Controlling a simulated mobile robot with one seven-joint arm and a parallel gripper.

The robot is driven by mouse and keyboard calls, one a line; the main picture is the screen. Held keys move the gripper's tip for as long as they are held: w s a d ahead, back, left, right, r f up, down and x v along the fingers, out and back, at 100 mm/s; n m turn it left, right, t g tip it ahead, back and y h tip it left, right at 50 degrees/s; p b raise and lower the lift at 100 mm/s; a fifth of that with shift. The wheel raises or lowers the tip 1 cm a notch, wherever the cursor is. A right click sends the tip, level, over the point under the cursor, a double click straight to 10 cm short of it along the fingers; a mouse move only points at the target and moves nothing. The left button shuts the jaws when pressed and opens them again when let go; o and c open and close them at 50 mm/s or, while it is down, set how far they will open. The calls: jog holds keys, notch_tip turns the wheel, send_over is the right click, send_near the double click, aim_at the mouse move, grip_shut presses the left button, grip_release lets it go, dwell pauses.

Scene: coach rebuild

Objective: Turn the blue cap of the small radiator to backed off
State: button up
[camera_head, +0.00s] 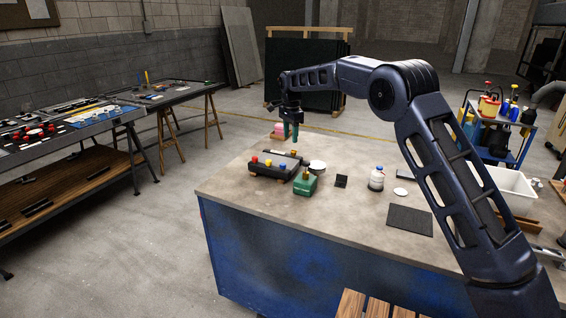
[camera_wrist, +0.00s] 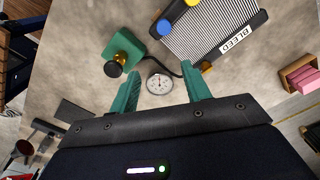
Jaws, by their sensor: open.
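The small radiator (camera_head: 272,172) is a dark ribbed block on the bench, with a yellow, a blue and a red cap in a row. My gripper (camera_head: 291,132) hangs above the bench by the radiator's far side. In the wrist view my gripper (camera_wrist: 161,85) is open with nothing gripped; its teal fingers are apart from the cap. The cap's turn setting is unclear.
A green box (camera_head: 305,185) with a brass fitting and black knob stands close beside the radiator. A round gauge (camera_wrist: 159,83) lies beyond it, with a dark hose nearby. Pink blocks (camera_wrist: 300,78) sit at the right of the wrist view.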

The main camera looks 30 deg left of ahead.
aim_at(283, 164)
jog(key=a+f, duration=0.1)
jog(key=f, duration=0.3)
jog(key=s+a+f, duration=0.1)
jog(key=f, duration=0.7)
jog(key=shift+s+a+f, duration=0.15)
jog(key=shift+a+f, duration=0.25)
jog(key=c, duration=1)
